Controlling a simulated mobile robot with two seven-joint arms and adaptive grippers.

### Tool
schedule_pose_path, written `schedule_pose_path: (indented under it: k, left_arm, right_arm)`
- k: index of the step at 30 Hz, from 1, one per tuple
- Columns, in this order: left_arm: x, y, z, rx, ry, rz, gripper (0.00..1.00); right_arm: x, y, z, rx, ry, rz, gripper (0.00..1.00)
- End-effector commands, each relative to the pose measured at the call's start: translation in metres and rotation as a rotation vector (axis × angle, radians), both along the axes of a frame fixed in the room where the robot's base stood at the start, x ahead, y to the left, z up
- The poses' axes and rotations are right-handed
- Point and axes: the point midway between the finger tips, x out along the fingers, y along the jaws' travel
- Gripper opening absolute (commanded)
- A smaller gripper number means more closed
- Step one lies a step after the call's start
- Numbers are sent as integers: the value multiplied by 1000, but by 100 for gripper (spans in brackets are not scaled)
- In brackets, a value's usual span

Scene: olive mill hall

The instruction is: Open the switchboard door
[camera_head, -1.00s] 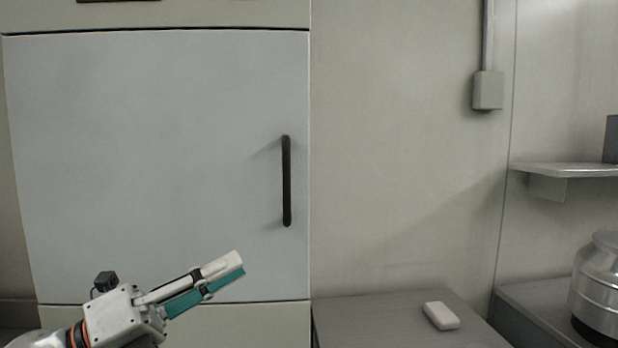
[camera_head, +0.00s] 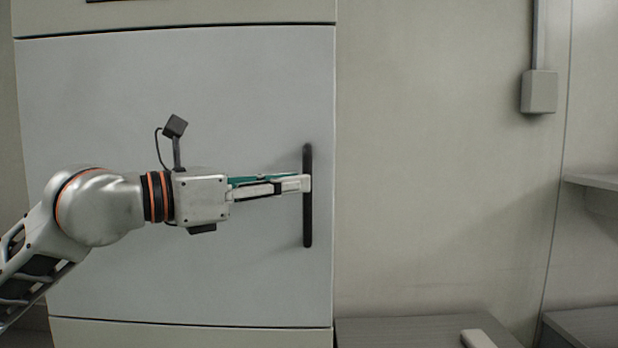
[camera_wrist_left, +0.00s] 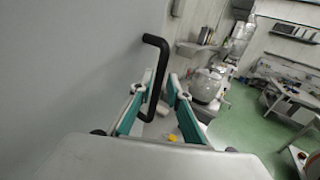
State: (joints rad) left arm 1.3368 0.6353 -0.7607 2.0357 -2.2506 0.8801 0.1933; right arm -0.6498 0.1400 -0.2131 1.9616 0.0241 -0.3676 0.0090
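The switchboard door (camera_head: 130,110) is a large pale grey panel, shut flush in its cabinet. Its black vertical bar handle (camera_head: 308,225) is near the door's right edge. My left gripper (camera_head: 302,182) reaches in from the left, level, with its fingertips at the middle of the handle. In the left wrist view, the fingers (camera_wrist_left: 160,84) stand apart, and the handle (camera_wrist_left: 162,58) passes between them. I see a gap beside the bar, so the fingers do not look closed on it. My right gripper is not in view.
A grey wall with a junction box (camera_head: 539,92) is right of the cabinet. A low grey counter (camera_head: 400,332) below right carries a small white block (camera_head: 478,339). A shelf (camera_head: 596,182) is at the far right. Room before the door's right side looks clear.

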Motion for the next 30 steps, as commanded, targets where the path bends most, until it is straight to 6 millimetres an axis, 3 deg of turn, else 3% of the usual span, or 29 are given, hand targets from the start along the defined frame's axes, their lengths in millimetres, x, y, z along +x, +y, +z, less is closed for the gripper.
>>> schedule_pose_path:
  k: [6, 18, 21, 30]
  left_arm:
    - [15, -24, 1, 0, 0, -1, 17]
    - [21, -31, 0, 0, 0, -1, 17]
    - [21, -31, 0, 0, 0, -1, 0]
    - [15, -31, -1, -1, -1, -11, 0]
  right_arm:
    - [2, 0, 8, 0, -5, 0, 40]
    - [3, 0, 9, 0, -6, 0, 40]
    - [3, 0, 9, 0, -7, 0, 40]
    - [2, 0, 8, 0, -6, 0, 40]
